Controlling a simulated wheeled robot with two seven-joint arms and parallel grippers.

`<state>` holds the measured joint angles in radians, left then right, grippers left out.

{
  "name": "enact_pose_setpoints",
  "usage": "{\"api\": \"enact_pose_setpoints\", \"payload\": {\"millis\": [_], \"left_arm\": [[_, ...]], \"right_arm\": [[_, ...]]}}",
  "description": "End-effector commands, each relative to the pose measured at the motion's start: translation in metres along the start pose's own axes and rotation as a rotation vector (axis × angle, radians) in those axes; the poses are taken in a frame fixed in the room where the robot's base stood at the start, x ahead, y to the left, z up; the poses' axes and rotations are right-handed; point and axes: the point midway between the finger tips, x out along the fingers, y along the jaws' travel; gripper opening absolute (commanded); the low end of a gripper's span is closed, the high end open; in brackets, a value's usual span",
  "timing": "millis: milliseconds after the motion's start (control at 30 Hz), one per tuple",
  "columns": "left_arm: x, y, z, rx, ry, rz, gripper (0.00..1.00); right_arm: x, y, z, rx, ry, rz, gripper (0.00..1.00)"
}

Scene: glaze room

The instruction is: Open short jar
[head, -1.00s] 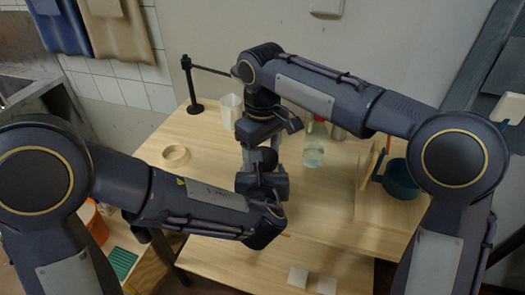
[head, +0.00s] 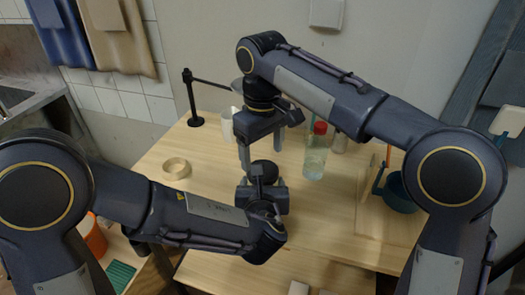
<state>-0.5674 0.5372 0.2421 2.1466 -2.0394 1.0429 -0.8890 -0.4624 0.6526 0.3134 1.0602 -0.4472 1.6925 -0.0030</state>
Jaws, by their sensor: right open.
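My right gripper (head: 262,153) comes in from above at the middle of the head view. Its two grey fingers point down and stand apart, with nothing seen between them. My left gripper (head: 262,190) is just below it, its arm coming in from the left. A dark rounded shape (head: 263,172) shows at its jaws. I cannot tell whether it is a jar lid or part of the gripper. A clear glass container with a red cap (head: 315,160) stands upright to the right, apart from both grippers. I cannot make out for sure which thing is the short jar.
A tape-like ring (head: 176,168) lies on the wooden table at left. A black stand (head: 195,112) and a white cup (head: 227,127) are behind. Another small jar (head: 340,143) and a teal pot (head: 397,193) are at right. Bare table lies front right.

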Motion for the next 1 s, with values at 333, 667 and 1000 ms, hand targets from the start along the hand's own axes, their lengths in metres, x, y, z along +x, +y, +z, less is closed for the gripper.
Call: {"api": "enact_pose_setpoints", "payload": {"millis": [333, 667, 1000], "left_arm": [[0.000, 0.000, 0.000, 0.000, 0.000, 0.000, 0.05], [0.000, 0.000, 0.000, 0.000, -0.001, 0.000, 0.05], [0.000, 0.000, 0.000, 0.000, -0.001, 0.000, 0.05]], "right_arm": [[-0.014, 0.001, -0.001, 0.702, -0.008, 0.004, 0.75], [-0.031, 0.000, 0.000, 1.340, 0.001, 0.002, 0.75], [-0.010, 0.001, 0.001, 1.449, -0.001, 0.002, 0.75]]}}
